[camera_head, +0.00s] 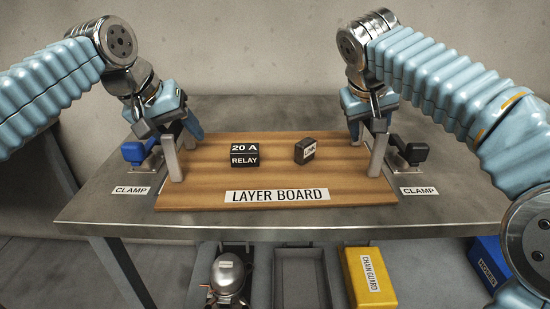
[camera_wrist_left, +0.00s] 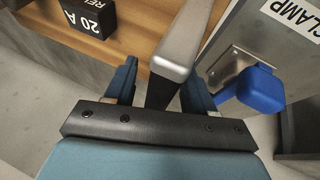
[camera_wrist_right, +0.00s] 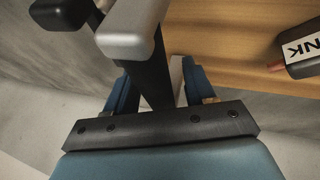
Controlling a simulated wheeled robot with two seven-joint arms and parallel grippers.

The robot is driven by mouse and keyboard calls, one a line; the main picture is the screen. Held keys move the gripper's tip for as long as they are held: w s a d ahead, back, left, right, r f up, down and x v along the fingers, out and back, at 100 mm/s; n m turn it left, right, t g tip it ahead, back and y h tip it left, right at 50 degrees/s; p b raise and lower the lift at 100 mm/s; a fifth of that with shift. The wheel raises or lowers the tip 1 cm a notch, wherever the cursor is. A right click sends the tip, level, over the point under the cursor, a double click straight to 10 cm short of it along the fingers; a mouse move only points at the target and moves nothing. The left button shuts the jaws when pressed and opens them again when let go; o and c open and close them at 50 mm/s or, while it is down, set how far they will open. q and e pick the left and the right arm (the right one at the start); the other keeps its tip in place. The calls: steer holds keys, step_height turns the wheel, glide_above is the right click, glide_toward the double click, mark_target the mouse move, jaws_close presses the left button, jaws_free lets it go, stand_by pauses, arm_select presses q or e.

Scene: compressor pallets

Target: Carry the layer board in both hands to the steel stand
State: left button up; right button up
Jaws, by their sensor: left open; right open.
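The layer board (camera_head: 210,192) is a brown wooden board lying flat on a steel table. It has an upright grey handle at each side, the left handle (camera_head: 173,160) and the right handle (camera_head: 377,156). My left gripper (camera_head: 168,128) is open with its fingers on either side of the left handle; the handle stands between the fingers in the left wrist view (camera_wrist_left: 178,50). My right gripper (camera_head: 368,125) is open around the right handle, which shows between the fingers in the right wrist view (camera_wrist_right: 133,30). I cannot tell whether the fingers touch the handles.
A 20 A relay box (camera_head: 245,155) and a small dark box (camera_head: 305,151) stand on the board. A blue clamp (camera_head: 138,152) and a black clamp (camera_head: 409,151) flank it on the table (camera_head: 110,196). Below are a grey tray (camera_head: 301,280), a yellow chain guard box (camera_head: 368,277) and a blue box (camera_head: 488,262).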

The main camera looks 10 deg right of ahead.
arm_select(q)
jaws_close()
arm_select(e)
jaws_close()
arm_select(q)
steer(key=shift+r, duration=0.15)
arm_select(e)
steer(key=shift+r, duration=0.1)
stand_by(0.9)
